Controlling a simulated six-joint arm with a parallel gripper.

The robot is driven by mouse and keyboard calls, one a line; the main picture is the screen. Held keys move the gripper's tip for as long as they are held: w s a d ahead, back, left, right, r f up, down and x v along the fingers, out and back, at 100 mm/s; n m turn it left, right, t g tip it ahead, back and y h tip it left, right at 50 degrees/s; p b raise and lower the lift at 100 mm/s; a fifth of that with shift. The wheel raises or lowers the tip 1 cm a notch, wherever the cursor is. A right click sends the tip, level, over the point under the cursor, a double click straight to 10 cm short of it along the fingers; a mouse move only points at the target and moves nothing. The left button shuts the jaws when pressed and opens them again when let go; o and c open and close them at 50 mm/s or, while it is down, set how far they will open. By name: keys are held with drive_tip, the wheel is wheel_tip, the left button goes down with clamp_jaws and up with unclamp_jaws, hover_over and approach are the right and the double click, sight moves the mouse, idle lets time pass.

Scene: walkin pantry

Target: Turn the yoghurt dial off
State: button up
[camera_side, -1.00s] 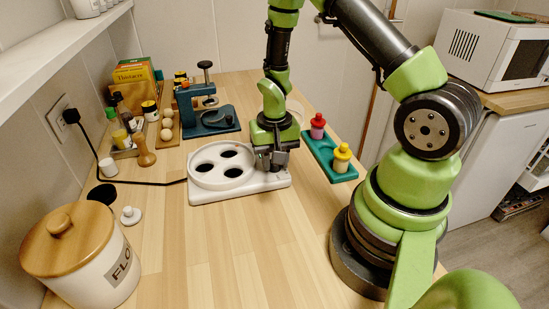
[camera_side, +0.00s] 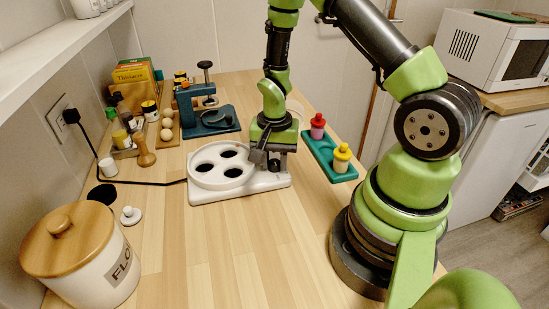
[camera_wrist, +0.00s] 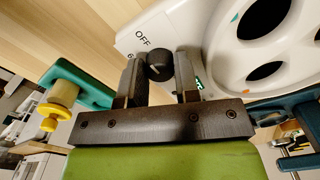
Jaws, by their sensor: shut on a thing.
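The white yoghurt maker (camera_side: 262,184) sits on the wooden worktop in the side view, its round top showing several dark holes. In the wrist view its body (camera_wrist: 190,22) carries the printed word OFF and a 6 beside the dial. The dial (camera_wrist: 158,64) is a small dark knob between the two fingers of my gripper (camera_wrist: 159,74). My gripper (camera_side: 268,160) points down at the right end of the yoghurt maker in the side view, shut on the dial and hiding it there. I cannot tell exactly which mark the dial points to.
A teal tray (camera_side: 343,178) with a red-topped and a yellow-topped jar stands right of my gripper. A blue press (camera_side: 196,110) stands behind. The front middle of the worktop is clear.

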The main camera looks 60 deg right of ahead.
drive_tip(key=o, duration=0.9)
drive_tip(key=shift+r, duration=0.1)
wheel_tip(320, 180, up, 10)
drive_tip(key=shift+f, duration=0.1)
wheel_tip(320, 180, up, 11)
drive_tip(key=n+t, duration=0.3)
drive_tip(key=n, duration=0.1)
hover_over(274, 162)
drive_tip(key=s+a, duration=0.3)
drive_tip(key=a, duration=0.2)
drive_tip(key=s+a+r+n+t, duration=0.1)
drive_tip(key=s+a+r+n, duration=0.1)
drive_tip(key=s+a+r+n+t+y, duration=0.1)
drive_tip(key=s+a+r, duration=0.1)
drive_tip(key=s, duration=0.1)
drive_tip(key=s+a+r+n+t+y, duration=0.1)
drive_tip(key=s+a+r+n+t, duration=0.1)
drive_tip(key=s+r, duration=0.1)
drive_tip(key=shift+s+n, duration=0.2)
drive_tip(key=shift+n, duration=0.1)
